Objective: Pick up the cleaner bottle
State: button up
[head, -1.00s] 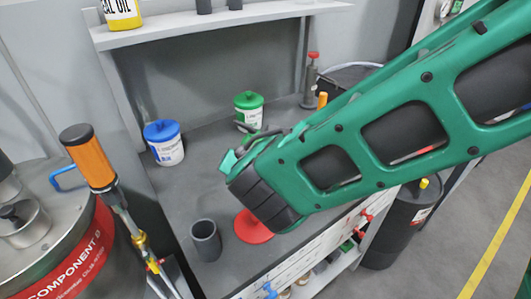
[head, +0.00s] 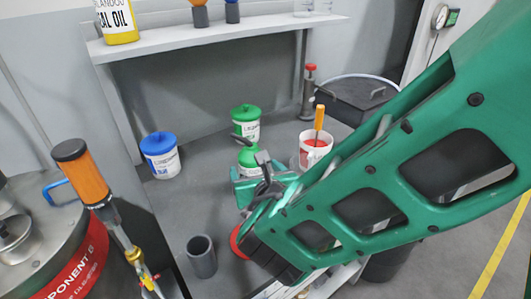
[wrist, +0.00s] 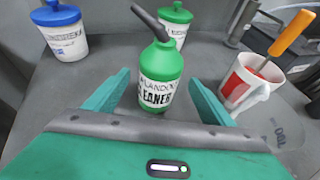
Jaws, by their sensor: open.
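The cleaner bottle (wrist: 160,92) is green with a white label and a grey nozzle angled up to the left. It stands upright on the grey bench. In the wrist view my gripper (wrist: 158,78) is open, with one green finger on each side of the bottle and visible gaps between. The bottle is not gripped.
A green-lidded tub (head: 246,122) stands just behind the bottle. A blue-lidded tub (head: 160,155) is to the left. A red-and-white cup (head: 312,150) with an orange-handled tool is to the right.

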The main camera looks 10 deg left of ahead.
jog(key=shift+x, duration=2.9)
jog(key=c, duration=1.5)
